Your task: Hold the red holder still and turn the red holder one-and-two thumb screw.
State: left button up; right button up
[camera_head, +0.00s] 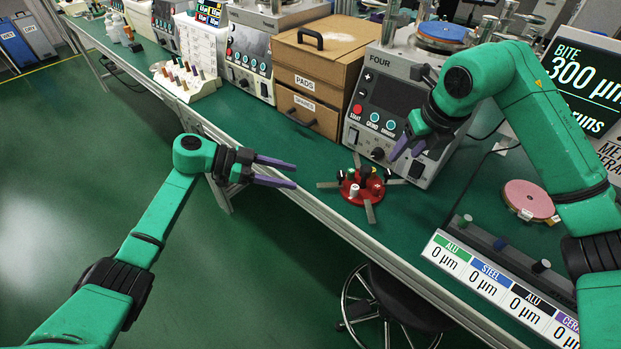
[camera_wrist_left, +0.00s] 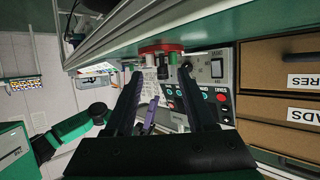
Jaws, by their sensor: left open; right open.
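The red holder (camera_head: 353,196) is a round red disc on the green bench in front of the machine marked FOUR. Several flat grey bars stick out from it, and small black, white and green-topped knobs stand on it. I cannot tell which knob is the one-and-two thumb screw. My left gripper (camera_head: 295,176) is open and empty, left of the holder and apart from it. In the left wrist view the red holder (camera_wrist_left: 161,48) shows beyond the open fingers (camera_wrist_left: 160,72). My right gripper (camera_head: 404,156) is open and empty, above and right of the holder.
The FOUR machine (camera_head: 385,95) stands behind the holder, with a wooden drawer box (camera_head: 325,65) to its left. A pink disc (camera_head: 529,199) and a readout strip (camera_head: 500,285) lie to the right. A black stool (camera_head: 400,300) stands below the bench's front edge.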

aim_at(328, 184)
pick_arm(q)
jog(key=x, duration=1.1)
jog(key=shift+d, duration=0.15)
grip_shut()
jog(key=shift+r, duration=0.1)
dwell(0.6)
